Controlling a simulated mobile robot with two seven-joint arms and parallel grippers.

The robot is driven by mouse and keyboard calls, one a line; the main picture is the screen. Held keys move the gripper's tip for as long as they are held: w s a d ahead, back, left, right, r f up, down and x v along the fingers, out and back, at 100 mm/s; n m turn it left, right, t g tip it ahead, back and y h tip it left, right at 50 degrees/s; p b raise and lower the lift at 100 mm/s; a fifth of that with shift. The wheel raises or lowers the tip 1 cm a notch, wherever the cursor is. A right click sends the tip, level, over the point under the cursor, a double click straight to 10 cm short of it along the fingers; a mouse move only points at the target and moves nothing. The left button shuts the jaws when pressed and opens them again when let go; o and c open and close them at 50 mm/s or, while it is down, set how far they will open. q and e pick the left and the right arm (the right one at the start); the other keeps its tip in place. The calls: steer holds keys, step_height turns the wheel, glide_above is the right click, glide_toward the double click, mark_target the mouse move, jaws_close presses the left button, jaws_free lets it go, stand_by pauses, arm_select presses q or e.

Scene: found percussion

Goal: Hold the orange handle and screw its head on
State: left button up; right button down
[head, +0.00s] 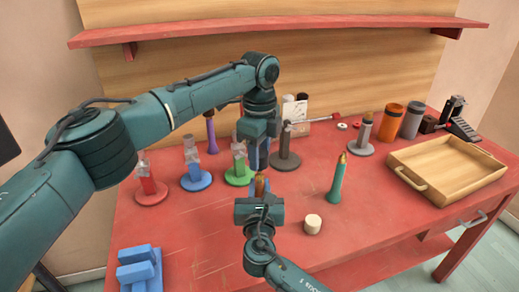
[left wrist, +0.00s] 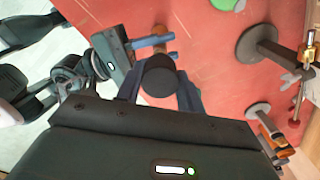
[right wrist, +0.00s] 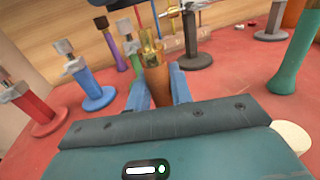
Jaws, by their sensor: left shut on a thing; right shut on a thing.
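The orange handle (head: 260,186) stands upright in my right gripper (head: 260,197), which is shut on it. In the right wrist view the handle (right wrist: 157,84) shows between the fingers, with a brass threaded end (right wrist: 150,42) on top. My left gripper (head: 256,158) is above it, pointing down. In the left wrist view a dark round head (left wrist: 159,76) sits between its fingers, and they are shut on it. I cannot tell whether head and thread touch.
A teal handle (head: 336,182) and a cream cylinder (head: 313,225) stand to the right. Red (head: 150,190), blue (head: 195,177) and green (head: 239,172) stands are to the left. A wooden tray (head: 408,181) is at right, and blue blocks (head: 140,270) are front left.

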mark_target(259, 177)
stand_by(0.5)
arm_select(q)
steer(key=shift+f, duration=0.85)
steer(key=shift+f, duration=0.55)
steer(key=m, duration=0.5)
steer(key=shift+m, duration=0.3)
steer(key=m, duration=1.4)
